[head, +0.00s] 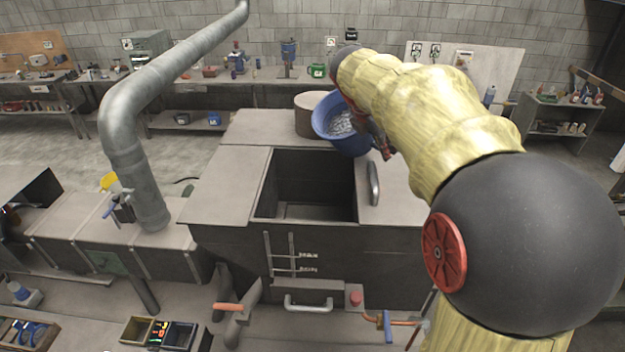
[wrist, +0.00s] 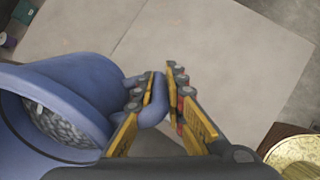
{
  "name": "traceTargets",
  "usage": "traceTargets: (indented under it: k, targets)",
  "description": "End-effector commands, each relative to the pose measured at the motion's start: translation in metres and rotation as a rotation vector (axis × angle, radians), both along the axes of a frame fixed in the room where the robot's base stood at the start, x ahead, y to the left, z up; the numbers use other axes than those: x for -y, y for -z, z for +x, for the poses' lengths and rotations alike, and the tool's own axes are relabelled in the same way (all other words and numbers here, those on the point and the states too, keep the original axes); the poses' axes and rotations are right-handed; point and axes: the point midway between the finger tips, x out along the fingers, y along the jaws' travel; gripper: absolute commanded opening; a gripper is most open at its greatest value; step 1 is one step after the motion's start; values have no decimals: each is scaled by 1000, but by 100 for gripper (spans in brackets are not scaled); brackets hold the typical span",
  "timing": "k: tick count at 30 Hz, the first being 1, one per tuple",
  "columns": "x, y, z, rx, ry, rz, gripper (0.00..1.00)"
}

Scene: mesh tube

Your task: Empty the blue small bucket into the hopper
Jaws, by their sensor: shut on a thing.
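The blue small bucket (head: 330,122) is held above the back right part of the hopper, tilted with its mouth toward the camera and left. Grey lumpy pieces (head: 341,124) lie inside it. In the wrist view the bucket (wrist: 85,80) fills the left side, with the grey pieces (wrist: 62,125) in it. My gripper (wrist: 158,95) is shut on the bucket's blue handle. In the head view my arm hides most of the gripper (head: 382,145). The hopper (head: 310,172) is a dark square opening in a grey box top; its visible inside looks empty.
A loop handle (head: 374,183) stands up at the hopper's right edge. A round brown drum (head: 308,110) stands behind the opening. A thick grey pipe (head: 125,140) rises at left. Flat grey top (head: 228,185) lies clear left of the opening.

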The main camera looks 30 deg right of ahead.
Motion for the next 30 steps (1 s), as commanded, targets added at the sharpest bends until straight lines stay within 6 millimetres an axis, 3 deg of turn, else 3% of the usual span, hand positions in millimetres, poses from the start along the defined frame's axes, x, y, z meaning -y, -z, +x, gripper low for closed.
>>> traceTargets:
  k: [30]
  targets:
    - [-5,-5,0,85,67,-173,0]
